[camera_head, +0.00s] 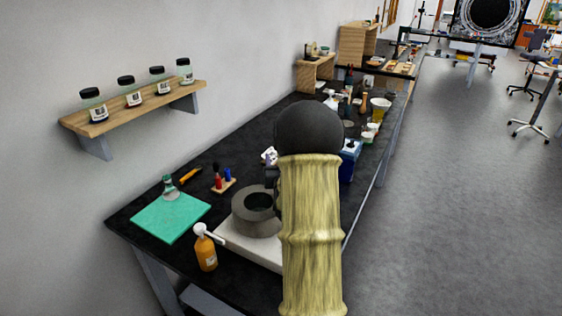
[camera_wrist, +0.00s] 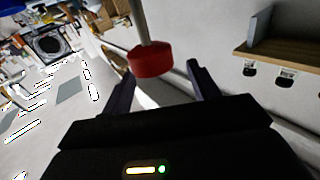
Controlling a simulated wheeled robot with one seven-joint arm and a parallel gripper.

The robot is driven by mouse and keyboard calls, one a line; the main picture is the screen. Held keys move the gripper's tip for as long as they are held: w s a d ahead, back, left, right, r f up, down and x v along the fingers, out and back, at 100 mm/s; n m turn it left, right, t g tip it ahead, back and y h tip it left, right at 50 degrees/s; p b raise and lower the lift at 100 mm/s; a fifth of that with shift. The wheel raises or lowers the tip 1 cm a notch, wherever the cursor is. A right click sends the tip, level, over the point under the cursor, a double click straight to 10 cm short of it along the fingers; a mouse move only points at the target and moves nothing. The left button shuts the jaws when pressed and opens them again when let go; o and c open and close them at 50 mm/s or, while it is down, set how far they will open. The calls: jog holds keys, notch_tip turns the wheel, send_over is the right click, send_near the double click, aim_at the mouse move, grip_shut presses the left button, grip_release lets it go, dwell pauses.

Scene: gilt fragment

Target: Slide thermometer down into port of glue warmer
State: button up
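The glue warmer (camera_head: 248,225) looks like a dark grey round pot with a wide opening, standing on a pale slab on the black bench. My arm hides its right side, and I cannot make out a separate port. The thermometer (camera_wrist: 151,61) shows in the wrist view as a red cap on a thin grey stem running to the top of the picture. My gripper (camera_wrist: 162,72) has its two dark fingers apart, with the red cap between or just beyond the tips. A gap shows on the cap's right side. In the head view, my arm mostly hides the gripper and thermometer.
An orange bottle (camera_head: 206,252) with a white top stands close in front of the warmer. A green mat (camera_head: 170,217) and a small stand with red and blue tools (camera_head: 223,185) lie left. A wall shelf (camera_head: 135,110) holds several jars. Clutter fills the far bench.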

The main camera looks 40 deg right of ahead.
jog(key=shift+s+f, duration=0.1)
jog(key=shift+f, duration=0.15)
jog(key=shift+s+a, duration=0.2)
jog(key=b+v, duration=0.2)
jog(key=v, duration=0.6)
jog(key=shift+s+a+b, duration=0.1)
jog(key=shift+s+b, duration=0.05)
jog(key=shift+b, duration=0.2)
jog(key=b+v, duration=0.8)
jog(key=b, duration=0.5)
jog(key=shift+b, duration=0.4)
jog(key=shift+s+r, duration=0.1)
jog(key=shift+r, duration=0.05)
